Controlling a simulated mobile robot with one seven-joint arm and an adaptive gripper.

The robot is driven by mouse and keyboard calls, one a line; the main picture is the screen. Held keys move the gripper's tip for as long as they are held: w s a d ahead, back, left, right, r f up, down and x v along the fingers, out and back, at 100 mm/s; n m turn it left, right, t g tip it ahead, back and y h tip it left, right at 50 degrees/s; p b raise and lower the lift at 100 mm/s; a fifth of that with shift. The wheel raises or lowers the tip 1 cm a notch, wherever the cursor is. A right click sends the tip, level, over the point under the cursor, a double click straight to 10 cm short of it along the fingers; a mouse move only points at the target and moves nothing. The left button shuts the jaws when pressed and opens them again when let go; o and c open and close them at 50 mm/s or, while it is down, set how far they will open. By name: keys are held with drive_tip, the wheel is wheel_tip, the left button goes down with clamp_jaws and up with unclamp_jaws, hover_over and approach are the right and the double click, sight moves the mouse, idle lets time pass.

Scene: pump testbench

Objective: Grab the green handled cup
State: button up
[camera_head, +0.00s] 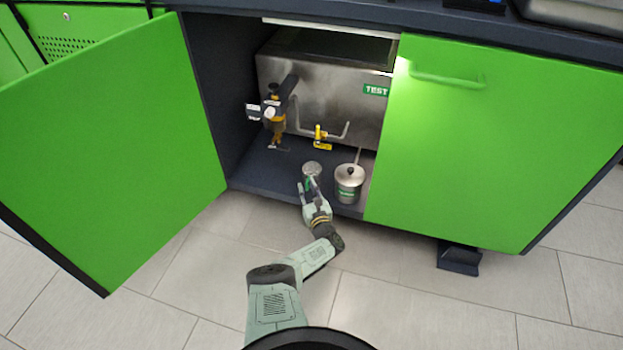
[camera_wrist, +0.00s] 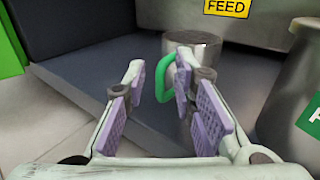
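The green handled cup is a small metal cup (camera_wrist: 200,45) with a green loop handle (camera_wrist: 163,75). It stands on the cabinet floor, and it also shows in the head view (camera_head: 311,168) at the far side of my gripper. My gripper (camera_wrist: 157,80) is open in the wrist view, with purple pads on both fingers. The green handle shows between the fingertips, nearer the right finger. The right finger hides part of the cup. I cannot tell whether a finger touches the handle.
A lidded metal pot (camera_head: 349,186) with a green label stands close to the right of the cup. Behind is a metal tank (camera_head: 330,92) with a yellow valve (camera_head: 320,133). An open green door (camera_head: 120,150) stands left; a green panel (camera_head: 490,150) closes the right side.

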clamp_jaws()
drive_tip(key=shift+r, duration=0.15)
idle(0.5)
